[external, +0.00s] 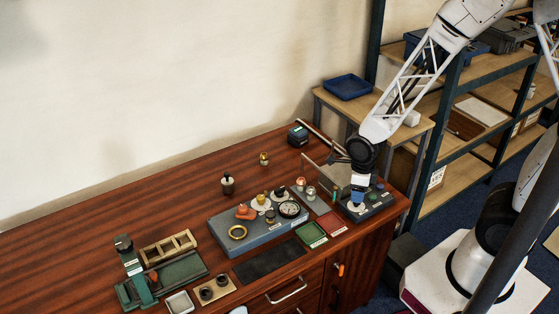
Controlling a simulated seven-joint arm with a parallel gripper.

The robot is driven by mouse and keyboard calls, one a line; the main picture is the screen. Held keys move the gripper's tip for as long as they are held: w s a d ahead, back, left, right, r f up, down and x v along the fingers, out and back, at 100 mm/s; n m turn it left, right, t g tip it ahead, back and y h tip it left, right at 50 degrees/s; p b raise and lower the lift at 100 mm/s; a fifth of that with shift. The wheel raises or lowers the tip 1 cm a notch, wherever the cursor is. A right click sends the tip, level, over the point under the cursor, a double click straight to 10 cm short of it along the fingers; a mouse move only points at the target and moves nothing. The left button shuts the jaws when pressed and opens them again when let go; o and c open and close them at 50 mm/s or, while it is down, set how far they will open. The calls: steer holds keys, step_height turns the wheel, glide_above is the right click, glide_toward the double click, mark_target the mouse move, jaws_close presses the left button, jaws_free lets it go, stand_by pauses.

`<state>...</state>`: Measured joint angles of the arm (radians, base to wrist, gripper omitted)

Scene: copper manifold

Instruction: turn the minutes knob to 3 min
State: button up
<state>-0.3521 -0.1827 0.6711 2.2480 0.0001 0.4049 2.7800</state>
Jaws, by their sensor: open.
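My gripper (358,197) points down at the right end of the wooden bench, over a dark control box (378,208). It is open. A blue round part (357,205) shows right below or between the fingertips; I cannot tell whether they touch it. Green round parts (373,196) sit on the same box, to the right of the fingers. No minutes label or scale can be read at this size, so I cannot tell for sure which part is the minutes knob. My gripper hides part of the box's top.
A grey manifold block (245,240) with an orange part, brass fittings and a round gauge (289,209) stands to the left. A small dark device (298,134) stands at the back edge. The bench's left rear is clear.

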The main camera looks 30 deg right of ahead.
steer(key=shift+r, duration=2.35)
steer(key=shift+d+r+n, duration=0.35)
steer(key=shift+r+n, duration=0.15)
steer(key=shift+r, duration=0.25)
steer(key=s+d+r+n+t, duration=0.1)
steer(key=s+d+r+n, duration=0.2)
steer(key=r+n, duration=0.6)
steer(key=s+d+r+n, duration=0.4)
steer(key=d+r+n, duration=0.2)
steer(key=r+n, duration=0.2)
steer(key=s+d+r+n+t, duration=0.1)
steer(key=s+d+r+n, duration=0.3)
steer(key=r+n, duration=0.5)
steer(key=shift+d+r+n+t, duration=0.3)
steer(key=shift+d+r, duration=0.5)
steer(key=shift+r, duration=0.1)
